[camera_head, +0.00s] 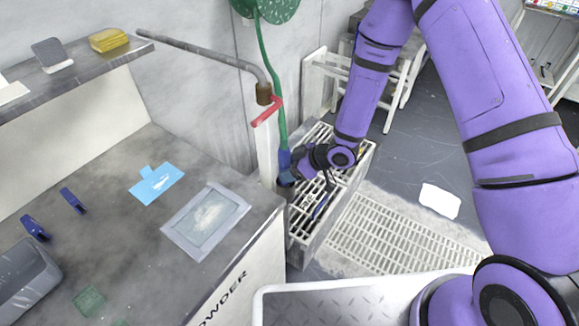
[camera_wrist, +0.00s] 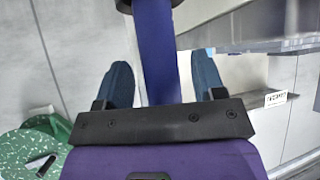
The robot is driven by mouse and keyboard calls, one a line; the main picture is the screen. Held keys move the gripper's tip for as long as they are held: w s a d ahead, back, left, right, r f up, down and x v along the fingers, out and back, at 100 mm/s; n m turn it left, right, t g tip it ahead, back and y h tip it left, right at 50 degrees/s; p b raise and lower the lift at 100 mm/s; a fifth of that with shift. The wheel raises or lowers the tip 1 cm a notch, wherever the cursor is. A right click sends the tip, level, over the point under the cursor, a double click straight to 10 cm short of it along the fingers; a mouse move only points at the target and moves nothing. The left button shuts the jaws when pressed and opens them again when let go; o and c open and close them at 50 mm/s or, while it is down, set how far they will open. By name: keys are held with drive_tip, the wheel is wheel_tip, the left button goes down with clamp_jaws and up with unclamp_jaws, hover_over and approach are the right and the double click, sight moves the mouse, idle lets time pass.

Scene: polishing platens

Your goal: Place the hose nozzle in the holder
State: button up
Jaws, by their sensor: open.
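The hose nozzle (camera_head: 284,158) is a blue-purple tube at the lower end of a green hose (camera_head: 268,60). It stands upright, its lower end at the mouth of a dark cup-like holder (camera_head: 284,190) beside the bench corner. In the wrist view the nozzle (camera_wrist: 156,55) runs between my two fingers, towards a dark rim (camera_wrist: 124,5) at the top edge. My gripper (camera_wrist: 163,80) is open, with a gap on each side of the nozzle. In the head view my gripper (camera_head: 293,164) is close to the nozzle's right side. How deep the nozzle sits is hidden.
The grey bench (camera_head: 130,230) holds a framed plate (camera_head: 207,218), a blue card (camera_head: 156,183) and blue clamps. A pipe with a red handle (camera_head: 266,112) hangs just above and left of the nozzle. A slatted trough (camera_head: 302,228) lies below my wrist; floor grating (camera_head: 400,235) lies right of it.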

drive_tip(key=shift+r, duration=0.15)
drive_tip(key=d+r+m+t+h, duration=0.45)
drive_tip(key=d+r+h, duration=0.35)
drive_tip(key=d+r, duration=1.5)
drive_tip(key=s+d+r+m+g+h, duration=0.1)
drive_tip(key=s+d+r+m+h, duration=0.15)
drive_tip(key=s+r, duration=0.5)
drive_tip(key=s+d+r+m+g+h, duration=0.1)
drive_tip(key=s+d+r+m, duration=0.1)
drive_tip(key=s+r+m, duration=0.5)
drive_tip(key=s+r+y, duration=0.1)
drive_tip(key=s+r, duration=0.4)
drive_tip(key=s, duration=0.7)
drive_tip(key=shift+a+r+g, duration=0.35)
drive_tip(key=shift+a+g, duration=0.05)
drive_tip(key=shift+g, duration=0.05)
drive_tip(key=shift+y, duration=0.25)
